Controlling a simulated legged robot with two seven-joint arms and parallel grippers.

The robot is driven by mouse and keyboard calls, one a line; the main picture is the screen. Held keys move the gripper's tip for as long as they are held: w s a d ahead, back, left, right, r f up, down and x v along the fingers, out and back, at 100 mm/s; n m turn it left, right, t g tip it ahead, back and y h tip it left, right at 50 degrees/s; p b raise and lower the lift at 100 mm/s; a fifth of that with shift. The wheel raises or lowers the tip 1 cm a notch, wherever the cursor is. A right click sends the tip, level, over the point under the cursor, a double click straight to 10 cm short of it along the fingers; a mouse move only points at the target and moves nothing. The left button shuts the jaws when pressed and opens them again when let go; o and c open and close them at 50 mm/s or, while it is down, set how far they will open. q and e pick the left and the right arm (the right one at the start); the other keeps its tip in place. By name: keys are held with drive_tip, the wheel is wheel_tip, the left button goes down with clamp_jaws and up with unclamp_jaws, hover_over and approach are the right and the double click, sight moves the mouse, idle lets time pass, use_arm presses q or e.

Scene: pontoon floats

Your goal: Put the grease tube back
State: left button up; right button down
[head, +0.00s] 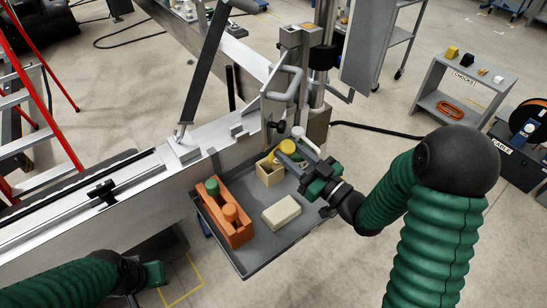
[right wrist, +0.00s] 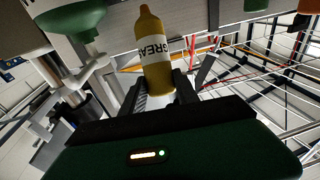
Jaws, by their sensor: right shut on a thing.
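The grease tube (head: 287,147) is yellow with a white label. In the right wrist view the tube (right wrist: 153,50) stands out between the two fingers, its label partly readable. My right gripper (head: 299,158) is shut on it, close above a small tan open box (head: 268,176) on the grey tray. From the head view I cannot tell whether the tube touches the box. My left gripper (head: 152,276) is at the lower left, below the metal beam, away from the tube. Its fingers do not show clearly.
The grey tray (head: 262,248) also bears an orange holder (head: 236,222) with a green-topped and an orange piece, and a beige block (head: 282,213). A metal beam (head: 150,195) runs along the tray's back left. A post with a handle (head: 285,82) rises just behind the box.

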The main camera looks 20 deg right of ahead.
drive_tip(key=f, duration=0.1)
drive_tip(key=w+f, duration=0.1)
drive_tip(key=f, duration=0.1)
drive_tip(key=w+f, duration=0.1)
drive_tip(key=shift+a+f, duration=0.2)
drive_tip(key=shift+a, duration=0.1)
drive_tip(key=shift+w+a+r+p, duration=0.15)
drive_tip(key=shift+w+r+p, duration=0.05)
drive_tip(key=shift+r+p, duration=0.15)
drive_tip(key=shift+a+g, duration=0.15)
drive_tip(key=shift+g, duration=0.15)
drive_tip(key=shift+w+a+r+h+p, duration=0.15)
drive_tip(key=shift+r+h+p, duration=0.15)
drive_tip(key=shift+p, duration=0.1)
drive_tip(key=w+g+h+p, duration=0.1)
drive_tip(key=g+p, duration=0.1)
drive_tip(key=w+a+r+g+p, duration=0.1)
drive_tip(key=g+p, duration=0.1)
drive_tip(key=p, duration=0.1)
drive_tip(key=shift+w+a+r+h, duration=0.1)
drive_tip(key=shift+w+r+h, duration=0.05)
drive_tip(key=shift+w+h, duration=0.25)
wheel_tip(320, 180, down, 3)
drive_tip(key=shift+s+b, duration=0.15)
drive_tip(key=shift+b, duration=0.15)
drive_tip(key=shift+f, duration=0.35)
drive_tip(key=c, duration=0.9)
unclamp_jaws()
